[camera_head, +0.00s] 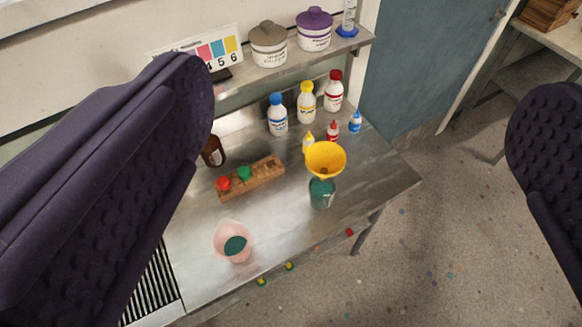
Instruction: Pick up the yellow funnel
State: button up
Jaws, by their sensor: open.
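The yellow funnel (326,158) sits mouth-up in the neck of a teal-green bottle (322,195) on the metal table, near its right side. My gripper (375,130) is open, with one dark padded finger at the left of the view and the other at the right edge. The funnel lies between the two fingers in the picture, well beyond them, and nothing touches it from my gripper. The funnel's spout is hidden inside the bottle.
A wooden rack (262,178) with red and green caps stands left of the funnel; a pink beaker (234,240) is in front. Small dropper bottles (333,131) and capped white bottles (306,103) stand behind. A shelf (290,68) overhangs the back. Open floor (450,230) lies right.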

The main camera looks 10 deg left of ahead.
aim_at(326, 159)
jog(key=i+j+z, duration=0.1)
jog(key=i+z, duration=0.15)
jog(key=i, duration=0.2)
jog(key=i+j+z, duration=0.25)
jog(key=i, duration=0.25)
jog(key=l, duration=0.1)
